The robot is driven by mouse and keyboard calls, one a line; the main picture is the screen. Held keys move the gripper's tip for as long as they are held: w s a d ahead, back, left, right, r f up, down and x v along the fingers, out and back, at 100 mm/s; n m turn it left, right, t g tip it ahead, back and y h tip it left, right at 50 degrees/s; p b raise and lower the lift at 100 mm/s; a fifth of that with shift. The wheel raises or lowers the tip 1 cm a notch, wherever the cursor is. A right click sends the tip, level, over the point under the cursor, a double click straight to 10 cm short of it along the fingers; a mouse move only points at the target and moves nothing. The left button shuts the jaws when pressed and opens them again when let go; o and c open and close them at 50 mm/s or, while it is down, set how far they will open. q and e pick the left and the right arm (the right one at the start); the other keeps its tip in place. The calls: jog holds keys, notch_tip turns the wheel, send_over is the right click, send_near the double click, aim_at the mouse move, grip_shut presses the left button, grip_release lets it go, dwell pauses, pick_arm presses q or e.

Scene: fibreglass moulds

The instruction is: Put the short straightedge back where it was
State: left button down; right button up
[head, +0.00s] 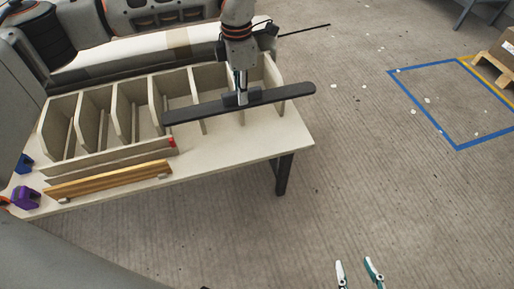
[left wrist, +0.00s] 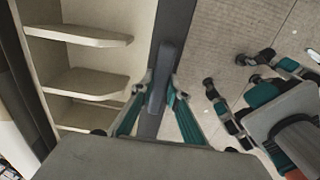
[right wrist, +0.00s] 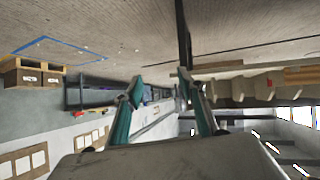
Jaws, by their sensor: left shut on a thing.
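A dark straightedge (head: 192,111) with a raised grip is held level above the right part of the table, its right end past the table edge. My left gripper (head: 241,92) is shut on its grip. In the left wrist view the dark bar (left wrist: 176,25) runs between the two teal fingers (left wrist: 160,88). My right gripper (head: 355,263) is open and empty over the floor, at the bottom of the head view. In the right wrist view its fingers (right wrist: 160,86) are spread with nothing between them.
A divided wooden rack (head: 125,108) stands on the pale table (head: 225,151), under and left of the bar. Wooden strips (head: 110,180) lie along the table front, beside a purple block (head: 27,198) and a blue block (head: 24,164). The front right of the table is clear.

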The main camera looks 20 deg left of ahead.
aim_at(244, 107)
pick_arm(q)
jog(key=shift+d+f, duration=0.1)
jog(key=shift+d, duration=0.15)
jog(key=shift+d+f, duration=0.1)
jog(key=shift+f, duration=0.3)
notch_tip(244, 107, down, 4)
jog(key=shift+s+b, duration=0.15)
jog(key=shift+b, duration=0.6)
notch_tip(244, 107, down, 14)
jog(key=b, duration=0.4)
jog(key=shift+f+b, duration=0.25)
jog(key=shift+b, duration=0.05)
jog(key=shift+f, duration=0.5)
jog(key=shift+w+r, duration=0.2)
jog(key=shift+r, duration=0.05)
pick_arm(e)
jog(key=w+a+r+m+t+y, duration=0.1)
jog(key=w+a+r+m, duration=0.1)
jog(key=a, duration=0.3)
jog(key=shift+r, duration=0.7)
